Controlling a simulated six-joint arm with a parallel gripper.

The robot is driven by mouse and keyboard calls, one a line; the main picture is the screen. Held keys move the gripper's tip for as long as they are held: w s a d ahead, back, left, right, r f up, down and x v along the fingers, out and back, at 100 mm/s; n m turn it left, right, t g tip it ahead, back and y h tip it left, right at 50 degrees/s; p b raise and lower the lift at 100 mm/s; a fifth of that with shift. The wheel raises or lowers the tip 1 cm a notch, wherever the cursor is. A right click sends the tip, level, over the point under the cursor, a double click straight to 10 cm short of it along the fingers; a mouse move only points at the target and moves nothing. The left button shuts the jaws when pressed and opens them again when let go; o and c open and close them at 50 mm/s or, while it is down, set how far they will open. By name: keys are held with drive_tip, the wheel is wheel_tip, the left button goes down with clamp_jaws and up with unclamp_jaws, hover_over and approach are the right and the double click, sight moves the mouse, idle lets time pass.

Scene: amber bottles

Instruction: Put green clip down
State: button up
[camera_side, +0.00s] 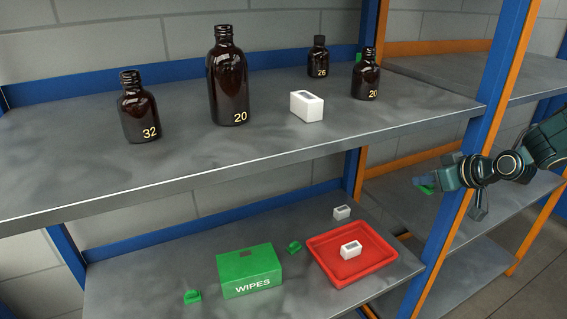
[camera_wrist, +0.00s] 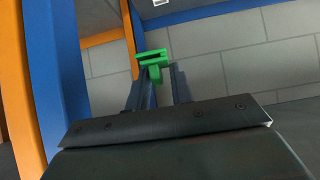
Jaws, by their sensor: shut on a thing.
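My gripper (camera_wrist: 159,76) is shut on a green clip (camera_wrist: 152,59), held at the fingertips in the wrist view. In the side view my gripper (camera_side: 421,182) is at the right, beside the blue post and clear of the shelves' front edges, with the green clip (camera_side: 427,189) showing at its tip. Two other green clips lie on the lower shelf, one at the front left (camera_side: 193,296) and one between the wipes box and the red tray (camera_side: 294,247). Another green piece (camera_side: 358,57) is partly hidden behind a bottle on the upper shelf.
The upper shelf (camera_side: 60,180) bears several amber bottles, including a tall one (camera_side: 228,85), and a white block (camera_side: 306,106). The lower shelf has a green wipes box (camera_side: 249,270), a white block (camera_side: 342,212) and a red tray (camera_side: 385,277) holding another. A blue post (camera_side: 497,90) stands near my arm.

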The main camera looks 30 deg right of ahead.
drive_tip(key=s+r, duration=0.4)
drive_tip(key=r, duration=0.6)
drive_tip(key=s+r, duration=0.5)
drive_tip(key=r, duration=0.5)
drive_tip(key=w+r, duration=0.7)
drive_tip(key=r, duration=0.3)
drive_tip(key=w+r, duration=0.8)
drive_tip(key=r, duration=0.3)
drive_tip(key=shift+w+r, duration=0.2)
drive_tip(key=shift+w, duration=0.1)
drive_tip(key=shift+a+f, duration=0.1)
drive_tip(key=shift+f, duration=0.1)
wheel_tip(320, 180, down, 16)
drive_tip(key=shift+r, duration=0.1)
drive_tip(key=shift+f, duration=1.95)
drive_tip(key=shift+f, duration=0.1)
